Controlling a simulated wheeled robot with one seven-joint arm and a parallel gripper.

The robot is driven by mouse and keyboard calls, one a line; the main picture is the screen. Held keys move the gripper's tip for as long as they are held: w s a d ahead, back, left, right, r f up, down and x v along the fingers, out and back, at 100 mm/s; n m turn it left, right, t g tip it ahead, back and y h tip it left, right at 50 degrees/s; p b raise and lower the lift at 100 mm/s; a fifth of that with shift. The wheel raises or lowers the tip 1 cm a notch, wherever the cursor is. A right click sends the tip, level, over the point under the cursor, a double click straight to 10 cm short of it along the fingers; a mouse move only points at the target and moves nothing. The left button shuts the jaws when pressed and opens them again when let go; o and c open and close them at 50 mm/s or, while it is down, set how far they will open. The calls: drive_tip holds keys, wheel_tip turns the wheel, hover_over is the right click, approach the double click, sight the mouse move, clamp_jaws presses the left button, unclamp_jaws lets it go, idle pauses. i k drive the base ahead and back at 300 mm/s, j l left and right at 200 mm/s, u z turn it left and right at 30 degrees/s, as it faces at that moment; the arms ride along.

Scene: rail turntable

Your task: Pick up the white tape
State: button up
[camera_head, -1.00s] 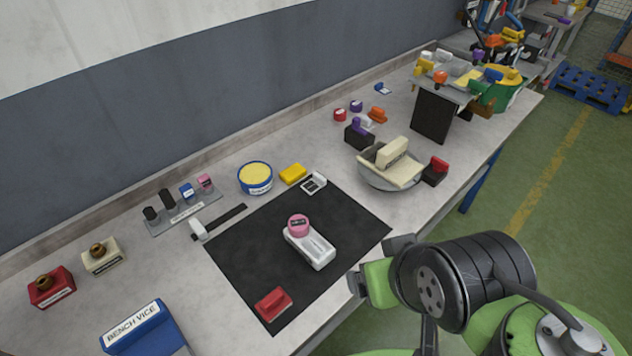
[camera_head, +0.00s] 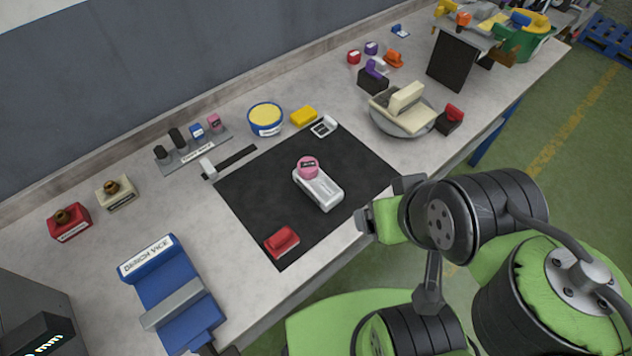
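I cannot single out the white tape with certainty. A white block-like item (camera_head: 318,190) lies on the black mat, with a pink round roll (camera_head: 308,167) on its top end. A smaller white item with a dark face (camera_head: 323,126) lies at the mat's far edge. A small whitish piece (camera_head: 381,66) shows beside a purple one on a black block farther back. My gripper (camera_head: 364,221) is at the left end of my arm, by the mat's front right edge. It touches none of these, and its fingers are too unclear to tell open from shut.
The black mat (camera_head: 258,205) also bears a red block (camera_head: 282,242). A blue bench vice (camera_head: 172,290) stands at the front left. A round grey dish with cream blocks (camera_head: 405,110) stands right of the mat. A blue-rimmed yellow tub (camera_head: 265,119) and labelled rack (camera_head: 193,154) stand behind.

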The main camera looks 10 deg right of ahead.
sight(329, 124)
drive_tip(key=i+l+u, duration=0.1)
drive_tip(key=u, duration=0.3)
drive_tip(key=l+u, duration=0.45)
drive_tip(key=u, duration=0.3)
drive_tip(key=l+u, duration=0.2)
drive_tip(key=u, duration=0.2)
drive_tip(key=i+l, duration=0.05)
